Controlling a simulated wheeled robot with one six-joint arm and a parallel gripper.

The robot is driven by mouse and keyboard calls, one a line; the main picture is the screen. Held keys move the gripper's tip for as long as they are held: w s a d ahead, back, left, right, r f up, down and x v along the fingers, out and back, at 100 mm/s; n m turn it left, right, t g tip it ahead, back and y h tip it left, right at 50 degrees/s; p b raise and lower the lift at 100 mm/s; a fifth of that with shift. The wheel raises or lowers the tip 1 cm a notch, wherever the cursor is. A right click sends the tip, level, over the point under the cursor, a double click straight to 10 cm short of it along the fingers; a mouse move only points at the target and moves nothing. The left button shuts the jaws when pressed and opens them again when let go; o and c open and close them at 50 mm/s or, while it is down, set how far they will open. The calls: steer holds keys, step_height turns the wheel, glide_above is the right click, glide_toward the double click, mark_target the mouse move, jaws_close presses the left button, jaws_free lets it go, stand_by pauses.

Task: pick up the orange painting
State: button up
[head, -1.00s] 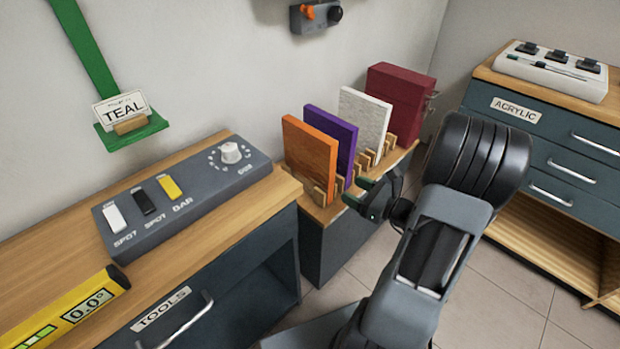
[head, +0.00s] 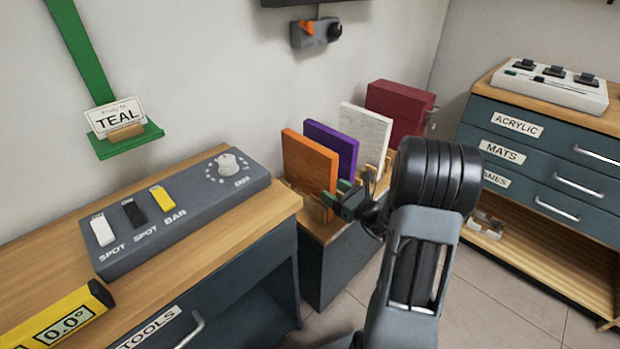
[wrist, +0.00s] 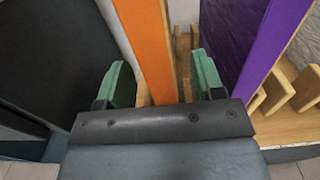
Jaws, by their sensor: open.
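The orange painting (head: 309,163) stands upright in a wooden rack on a low cabinet by the wall, first in a row of panels. In the wrist view, the edge of the orange painting (wrist: 147,45) runs down between the two green fingertips. My gripper (head: 344,201) is open, at the near edge of the orange painting; in the wrist view my gripper (wrist: 160,80) has one finger on each side of it, with gaps showing. The painting's lower edge is hidden behind my gripper's body in the wrist view.
A purple panel (head: 334,141) stands close on the right, then a white panel (head: 366,133) and a dark red box (head: 400,108). The wooden rack (head: 312,207) has several slots. A grey switch panel (head: 180,210) lies on the counter at left. A drawer cabinet (head: 540,150) stands at right.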

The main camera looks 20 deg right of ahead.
mark_target(308, 176)
steer(key=shift+b+x, duration=0.3)
steer(key=shift+x, duration=1.45)
steer(key=shift+f, duration=0.1)
jaws_close()
